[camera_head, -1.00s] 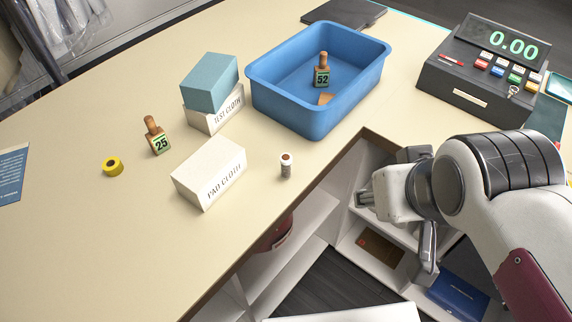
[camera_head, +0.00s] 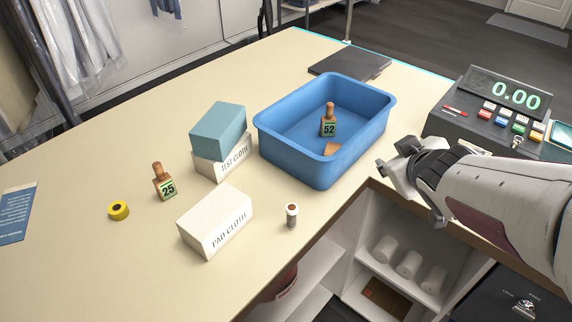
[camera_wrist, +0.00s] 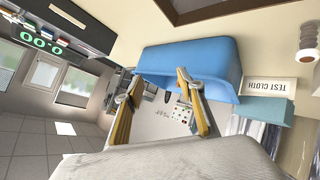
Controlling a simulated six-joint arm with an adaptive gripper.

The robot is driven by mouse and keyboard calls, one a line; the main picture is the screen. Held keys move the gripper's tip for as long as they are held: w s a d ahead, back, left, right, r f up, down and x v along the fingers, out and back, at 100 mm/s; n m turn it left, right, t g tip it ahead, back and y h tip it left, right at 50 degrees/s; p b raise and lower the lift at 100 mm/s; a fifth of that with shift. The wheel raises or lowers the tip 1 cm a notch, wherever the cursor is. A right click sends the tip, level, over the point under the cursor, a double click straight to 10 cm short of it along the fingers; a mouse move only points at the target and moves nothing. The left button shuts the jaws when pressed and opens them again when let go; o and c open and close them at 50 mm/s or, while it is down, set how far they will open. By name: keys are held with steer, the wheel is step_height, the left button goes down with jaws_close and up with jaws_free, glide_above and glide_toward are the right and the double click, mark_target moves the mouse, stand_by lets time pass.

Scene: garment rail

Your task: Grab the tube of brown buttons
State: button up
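The tube of brown buttons (camera_head: 291,216) stands upright on the counter, right of the pad cloth box. In the wrist view the tube (camera_wrist: 307,46) shows at the upper right. My gripper (camera_head: 388,170) is at the counter's edge, right of the blue tub and well apart from the tube. In the wrist view its two fingers (camera_wrist: 160,102) are spread with nothing between them.
A blue tub (camera_head: 275,139) holds stamp 52 (camera_head: 328,122). The pad cloth box (camera_head: 215,222), test cloth box (camera_head: 223,160) with a teal block (camera_head: 218,128), stamp 25 (camera_head: 164,184) and yellow tape (camera_head: 118,210) are left. A register (camera_head: 490,112) is right. The counter before the tube is clear.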

mark_target(292, 216)
steer(key=a+f+n+y, duration=0.2)
steer(key=a+f+y, duration=0.1)
steer(key=a+f+n+g+y, duration=0.1)
steer(key=a+f+n+y, duration=0.1)
steer(key=a+f+y, duration=0.1)
steer(key=w+a+f+n+g+y, duration=0.1)
steer(key=a+f+n+y, duration=0.1)
steer(key=a+f, duration=0.3)
steer(key=shift+y, duration=0.9)
steer(key=s+a+f+n+g+y, duration=0.1)
steer(key=s+a+g+y, duration=0.1)
steer(key=s+a+y, duration=0.2)
steer(key=shift+s+n+g, duration=0.3)
steer(key=shift+s, duration=0.6)
steer(key=shift+a+f, duration=0.15)
steer(key=shift+a, duration=0.05)
steer(key=shift+x, duration=1.2)
